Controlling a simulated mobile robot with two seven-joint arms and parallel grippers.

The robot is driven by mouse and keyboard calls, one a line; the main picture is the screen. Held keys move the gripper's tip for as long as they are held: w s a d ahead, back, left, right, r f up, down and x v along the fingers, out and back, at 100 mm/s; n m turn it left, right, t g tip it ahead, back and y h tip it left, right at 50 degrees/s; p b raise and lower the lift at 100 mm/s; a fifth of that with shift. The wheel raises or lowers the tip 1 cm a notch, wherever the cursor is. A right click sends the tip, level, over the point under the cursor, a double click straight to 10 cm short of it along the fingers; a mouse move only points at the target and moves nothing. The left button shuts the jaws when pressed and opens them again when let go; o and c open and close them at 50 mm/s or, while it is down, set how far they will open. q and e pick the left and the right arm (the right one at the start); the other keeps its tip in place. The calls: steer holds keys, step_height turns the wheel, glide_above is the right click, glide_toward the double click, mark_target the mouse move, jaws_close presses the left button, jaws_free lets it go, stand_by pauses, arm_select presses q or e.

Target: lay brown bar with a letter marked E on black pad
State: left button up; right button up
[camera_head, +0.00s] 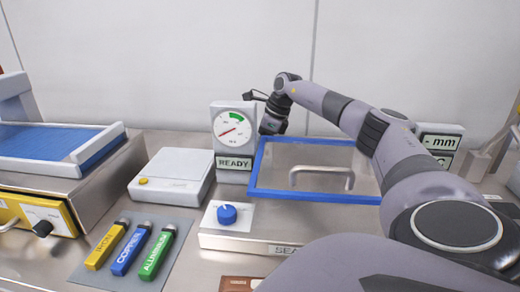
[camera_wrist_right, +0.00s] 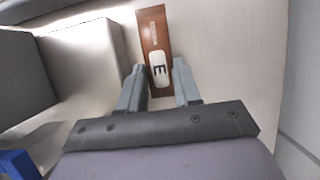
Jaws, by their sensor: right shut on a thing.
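The brown bar (camera_wrist_right: 153,28) shows in the right wrist view, with a white label bearing a black letter E. My right gripper (camera_wrist_right: 159,74) is shut on it, one grey finger on each side of the lettered end; the far end sticks out beyond the fingertips. A pale surface lies behind the bar; I cannot tell whether they touch. In the head view my right arm reaches to the back, and its fingers and the bar are hidden there. I cannot make out the black pad in either view. My left gripper is not in view.
A blue-framed clear lid with a handle (camera_head: 320,178) lies under my right arm. A gauge (camera_head: 232,128) with a READY sign stands beside it. Yellow, blue (camera_head: 131,250) and green bars lie on a grey mat. A white scale (camera_head: 172,176) stands behind them.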

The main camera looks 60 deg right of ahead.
steer(key=shift+f, duration=1.1)
steer(key=shift+f, duration=0.1)
steer(key=o, duration=1)
